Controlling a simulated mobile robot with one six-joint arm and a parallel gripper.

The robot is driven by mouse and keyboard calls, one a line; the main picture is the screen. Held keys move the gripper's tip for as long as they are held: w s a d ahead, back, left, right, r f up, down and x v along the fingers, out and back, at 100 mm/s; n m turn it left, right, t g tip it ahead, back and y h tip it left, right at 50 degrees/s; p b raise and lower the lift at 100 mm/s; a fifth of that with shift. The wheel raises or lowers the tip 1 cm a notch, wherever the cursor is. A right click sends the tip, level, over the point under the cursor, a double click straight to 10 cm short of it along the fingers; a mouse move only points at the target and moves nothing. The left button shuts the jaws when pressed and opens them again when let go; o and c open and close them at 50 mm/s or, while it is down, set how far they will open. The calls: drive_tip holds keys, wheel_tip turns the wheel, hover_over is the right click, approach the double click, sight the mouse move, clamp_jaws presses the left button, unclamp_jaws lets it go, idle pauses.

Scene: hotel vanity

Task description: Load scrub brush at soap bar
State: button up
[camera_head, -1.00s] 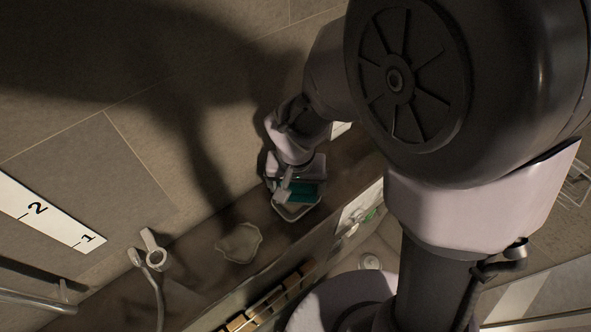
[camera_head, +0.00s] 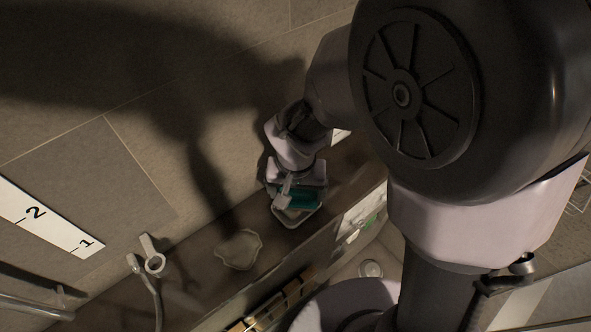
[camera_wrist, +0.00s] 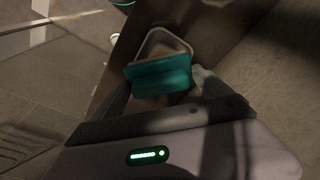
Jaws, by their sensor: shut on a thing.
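My gripper (camera_head: 293,184) is shut on the teal scrub brush (camera_head: 304,197), which sits across the mouth of a small pale-rimmed dish (camera_head: 291,223) on the dark ledge. In the wrist view the teal brush (camera_wrist: 160,74) lies between my two fingers and covers the near part of the dish (camera_wrist: 163,33). A dim pale surface shows inside the dish, partly hidden by the brush. I cannot tell if it is the soap bar, or whether the brush touches it.
A pale irregular flat piece (camera_head: 238,249) lies on the ledge left of the dish. A hand shower in its holder (camera_head: 151,262) is further left. Wooden slats (camera_head: 275,303) are below the ledge. A numbered white strip (camera_head: 50,222) is at far left.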

sight(297, 191)
drive_tip(key=shift+s, duration=0.1)
wheel_tip(297, 191, up, 7)
drive_tip(key=p, duration=0.5)
idle(0.6)
